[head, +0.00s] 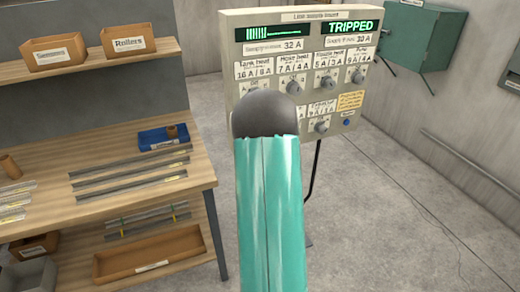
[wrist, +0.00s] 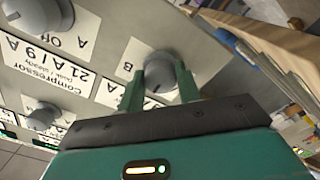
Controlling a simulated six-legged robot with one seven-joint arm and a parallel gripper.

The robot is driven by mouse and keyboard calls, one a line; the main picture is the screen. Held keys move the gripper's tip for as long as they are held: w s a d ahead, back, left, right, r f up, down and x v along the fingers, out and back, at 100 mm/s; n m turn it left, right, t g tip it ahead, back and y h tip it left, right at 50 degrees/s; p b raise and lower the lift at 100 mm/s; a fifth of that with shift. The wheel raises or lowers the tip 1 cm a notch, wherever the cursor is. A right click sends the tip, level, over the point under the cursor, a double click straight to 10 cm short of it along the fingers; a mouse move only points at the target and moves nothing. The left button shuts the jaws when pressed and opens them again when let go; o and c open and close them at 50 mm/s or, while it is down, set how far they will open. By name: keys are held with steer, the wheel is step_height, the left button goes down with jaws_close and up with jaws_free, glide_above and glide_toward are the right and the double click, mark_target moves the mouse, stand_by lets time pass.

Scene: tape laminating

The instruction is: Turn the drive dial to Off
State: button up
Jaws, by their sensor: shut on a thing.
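The control panel (head: 300,55) stands beyond my arm in the head view, its display reading TRIPPED. Rows of grey dials sit on its face; my arm hides the lower left ones. In the wrist view my gripper (wrist: 158,80) has its two green fingers on either side of a grey dial (wrist: 158,62), shut on it. A and B marks show beside this dial. Its name label is hidden behind the gripper, so I cannot read whether it is the drive dial. A label reading Compressor (wrist: 45,78) and another grey dial (wrist: 38,14) are beside it.
A wooden workbench (head: 130,205) with metal strips and a blue tray (head: 163,138) is at the left. Bins marked Rollers (head: 128,44) stand on its shelf. A green wall box (head: 420,35) is at the upper right. The floor at the right is clear except for a thin cable.

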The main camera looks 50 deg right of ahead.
steer(key=o, duration=1)
steer(key=v, duration=1.4)
steer(key=shift+w, duration=0.15)
